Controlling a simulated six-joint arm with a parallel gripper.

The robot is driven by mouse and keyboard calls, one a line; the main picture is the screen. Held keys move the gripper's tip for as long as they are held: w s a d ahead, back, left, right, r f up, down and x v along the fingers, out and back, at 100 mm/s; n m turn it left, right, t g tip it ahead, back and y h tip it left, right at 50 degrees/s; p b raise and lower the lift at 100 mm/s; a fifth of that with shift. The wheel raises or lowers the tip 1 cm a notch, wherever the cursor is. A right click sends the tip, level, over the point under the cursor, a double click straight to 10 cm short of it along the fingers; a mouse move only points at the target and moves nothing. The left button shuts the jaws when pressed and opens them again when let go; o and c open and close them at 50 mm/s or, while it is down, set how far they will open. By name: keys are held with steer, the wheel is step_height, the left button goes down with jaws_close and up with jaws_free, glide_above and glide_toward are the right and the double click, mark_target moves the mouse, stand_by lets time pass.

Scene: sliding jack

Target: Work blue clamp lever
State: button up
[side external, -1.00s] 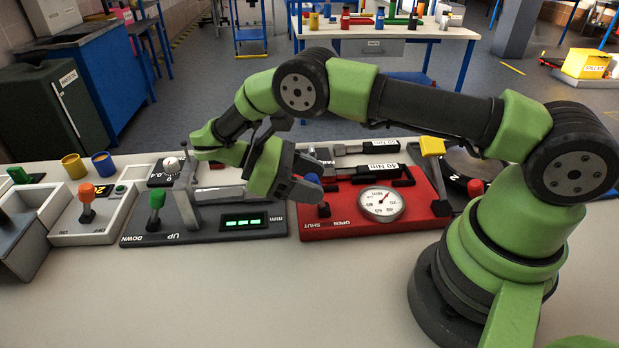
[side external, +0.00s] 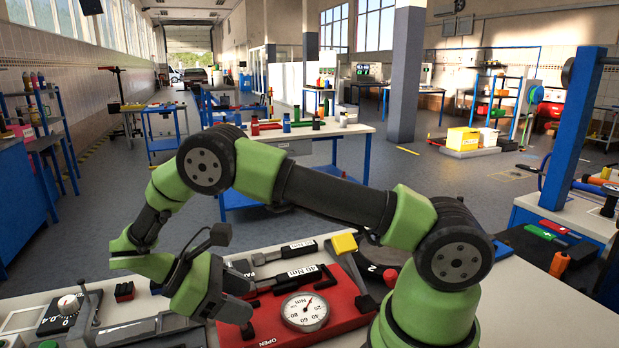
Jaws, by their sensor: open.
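My gripper (side external: 246,298) is open just above and slightly left of this lever, left of the round dial (side external: 305,312). The fingers look grey and point right and down. I see no object clearly held between them. Whether a finger touches the lever cannot be told.
A torque wrench (side external: 285,252) lies behind the panel. A yellow-topped lever (side external: 345,243) rises at its right.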

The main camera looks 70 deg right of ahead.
steer(key=shift+s+d+t+y, duration=0.85)
steer(key=shift+t+y, duration=0.25)
steer(key=shift+t, duration=0.1)
steer(key=shift+s+d+f+t+y, duration=0.2)
steer(key=shift+s+d+t+y, duration=0.4)
steer(key=shift+t+y, duration=0.3)
steer(key=s+v, duration=0.1)
steer(key=v, duration=1)
steer(key=s+a+r+m+t+y, duration=0.2)
steer(key=s+r+m+t+y, duration=0.2)
steer(key=s+r+m+t, duration=0.7)
steer(key=shift+s+a+r+t, duration=0.2)
steer(key=shift+s+r+t, duration=0.1)
steer(key=shift+s+r, duration=0.7)
steer(key=shift+s+f, duration=0.1)
steer(key=shift+f, duration=0.05)
